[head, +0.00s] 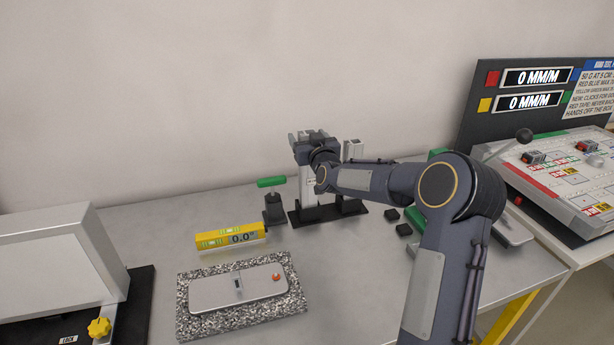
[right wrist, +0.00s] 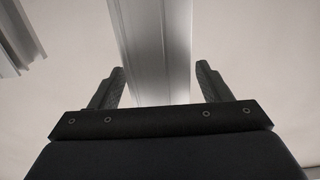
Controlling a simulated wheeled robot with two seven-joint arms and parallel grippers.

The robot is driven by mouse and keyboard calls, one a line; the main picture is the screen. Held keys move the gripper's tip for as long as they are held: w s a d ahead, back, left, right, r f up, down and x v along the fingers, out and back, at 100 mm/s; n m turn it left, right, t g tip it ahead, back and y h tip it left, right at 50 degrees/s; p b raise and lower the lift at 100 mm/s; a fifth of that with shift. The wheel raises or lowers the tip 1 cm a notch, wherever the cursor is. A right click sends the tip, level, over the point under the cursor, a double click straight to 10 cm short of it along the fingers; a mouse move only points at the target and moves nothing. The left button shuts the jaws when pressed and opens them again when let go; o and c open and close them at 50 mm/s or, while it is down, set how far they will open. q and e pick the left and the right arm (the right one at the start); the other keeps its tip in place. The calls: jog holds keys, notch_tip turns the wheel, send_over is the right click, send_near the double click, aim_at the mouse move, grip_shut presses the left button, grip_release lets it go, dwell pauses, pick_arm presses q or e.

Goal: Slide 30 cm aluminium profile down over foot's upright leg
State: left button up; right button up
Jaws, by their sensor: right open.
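A pale aluminium profile (head: 308,190) stands upright at the back middle of the table, over a black base (head: 328,214). In the right wrist view the profile (right wrist: 160,40) runs between the two fingers of my right gripper (right wrist: 160,82), with a gap on both sides. The fingers are open and do not hold it. In the head view my right gripper (head: 308,143) is at the profile's upper part, and my wrist covers some of it. A second pale upright (head: 353,149) stands just right of it. I cannot make out the foot's leg. My left gripper is not in view.
A green-handled clamp (head: 271,197) stands left of the base. A yellow level (head: 230,237) and a speckled plate (head: 240,312) with a grey device (head: 238,289) lie in front. Small black blocks (head: 404,229) lie to the right. A control panel (head: 560,170) is far right.

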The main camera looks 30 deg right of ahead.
grip_shut()
dwell(0.4)
jog(key=shift+r, duration=0.15)
